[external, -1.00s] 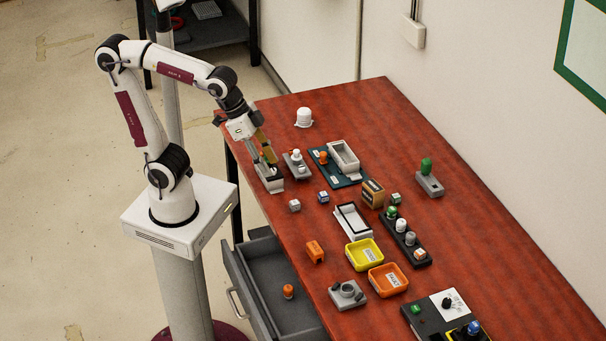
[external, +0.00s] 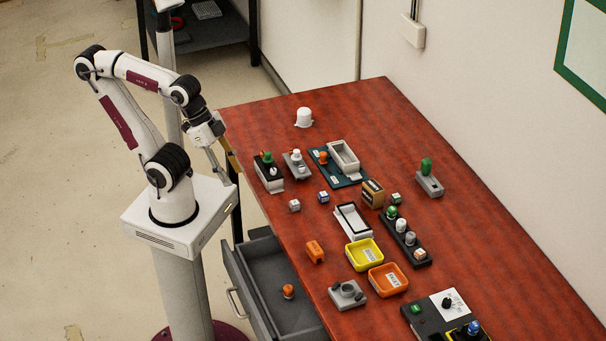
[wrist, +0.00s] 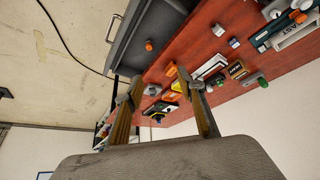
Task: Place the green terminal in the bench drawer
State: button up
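Several green pieces show, and I cannot tell for sure which is the green terminal. One small green piece (external: 267,157) stands on a black-topped grey block at the table's left edge. A taller green piece (external: 426,165) stands on a grey base at the right, and a green-topped one (external: 391,212) sits in a black rack. The bench drawer (external: 239,284) is open, with an orange piece (external: 288,291) inside; the drawer also shows in the wrist view (wrist: 125,50). My gripper (external: 232,174) is open and empty, left of the table edge; its spread fingers show in the wrist view (wrist: 163,90).
Yellow (external: 365,254) and orange (external: 389,279) trays, an orange block (external: 315,251), a grey fixture (external: 347,294) and small cubes crowd the table's middle and front. A white dome (external: 304,117) stands at the back. The table's right side is mostly clear.

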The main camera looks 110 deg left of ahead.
jog(key=shift+w, duration=0.1)
jog(key=w+a+n+y, duration=0.1)
jog(key=w+a+n, duration=0.1)
jog(key=w+a, duration=0.45)
jog(key=w+a+n+g, duration=0.1)
jog(key=w+a, duration=0.2)
jog(key=w, duration=0.6)
jog(key=w+a+n+y, duration=0.1)
jog(key=w+a+n, duration=0.1)
jog(key=w+a, duration=0.35)
jog(key=w+a+f+n, duration=0.1)
jog(key=w+a+f, duration=0.4)
jog(key=a, duration=0.1)
jog(key=w+a+f+n+g, duration=0.1)
jog(key=w+a+f, duration=0.3)
jog(key=a, duration=0.1)
jog(key=w+a+f+n+y, duration=0.1)
jog(key=w+a+f+n, duration=0.1)
jog(key=w+a+f, duration=0.3)
jog(key=shift+w+a+f, duration=0.15)
jog(key=shift+w+a, duration=0.05)
jog(key=shift+a, duration=0.2)
jog(key=shift+w+a+f, duration=0.15)
jog(key=shift+a, duration=0.25)
jog(key=shift+w+a+f, duration=0.1)
jog(key=shift+a+f, duration=0.1)
jog(key=shift+a, duration=0.05)
